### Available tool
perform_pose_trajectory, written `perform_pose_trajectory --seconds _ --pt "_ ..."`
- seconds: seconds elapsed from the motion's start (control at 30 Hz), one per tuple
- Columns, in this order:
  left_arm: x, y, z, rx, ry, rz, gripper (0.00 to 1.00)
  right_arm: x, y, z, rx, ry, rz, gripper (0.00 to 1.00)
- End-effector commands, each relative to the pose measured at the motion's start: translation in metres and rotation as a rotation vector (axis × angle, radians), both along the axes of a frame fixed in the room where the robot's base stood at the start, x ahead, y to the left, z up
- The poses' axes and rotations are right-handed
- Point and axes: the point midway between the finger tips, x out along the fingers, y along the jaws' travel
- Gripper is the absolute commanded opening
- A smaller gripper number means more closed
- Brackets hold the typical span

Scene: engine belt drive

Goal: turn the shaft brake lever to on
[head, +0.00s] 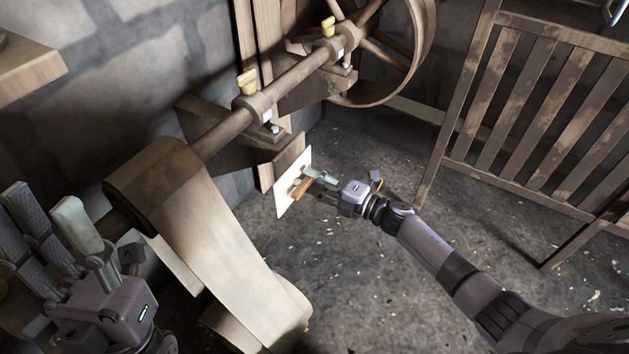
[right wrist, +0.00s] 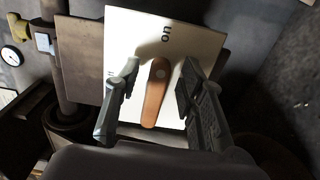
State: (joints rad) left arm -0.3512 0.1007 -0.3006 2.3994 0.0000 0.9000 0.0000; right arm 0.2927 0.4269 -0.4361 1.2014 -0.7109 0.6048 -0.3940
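The shaft brake lever (head: 303,188) is an orange-brown handle on a white plate (head: 282,204) fixed to a wooden block by the wall. In the right wrist view the lever (right wrist: 154,95) runs nearly straight up and down over the plate (right wrist: 207,45). My left gripper (head: 46,222) is at lower left, fingers apart and empty.
A wide belt (head: 220,240) runs over a drum left of the plate. Above it a shaft (head: 295,76) with yellow-capped bearings leads to a large wheel (head: 421,55). A slatted wooden gate (head: 525,100) stands at right. The floor between is clear.

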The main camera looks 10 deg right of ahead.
Motion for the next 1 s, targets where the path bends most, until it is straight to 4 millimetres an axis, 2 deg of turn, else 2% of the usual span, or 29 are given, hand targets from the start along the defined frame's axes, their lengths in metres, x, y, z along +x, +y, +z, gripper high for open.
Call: perform_pose_trajectory --seconds 0.17,0.27,0.6,0.73,1.0 --pt "-0.001 0.001 0.002 -0.003 -0.007 0.003 0.4 -0.002 -0.003 0.0 -0.001 -0.001 0.0 0.37" --pt "0.0 0.001 0.001 -0.002 -0.005 0.002 0.4 -0.011 -0.011 -0.001 -0.003 0.001 -0.001 0.37" --pt "0.0 0.0 0.001 -0.001 -0.003 0.001 0.4 -0.061 -0.061 -0.002 -0.004 0.002 -0.001 0.37" --pt "0.0 0.0 0.001 0.0 -0.002 0.001 0.4 -0.075 -0.074 -0.001 -0.001 0.003 0.0 0.37" --pt "0.0 0.0 0.0 0.0 -0.002 0.001 0.4 -0.086 -0.085 0.0 0.0 0.0 0.0 0.37"
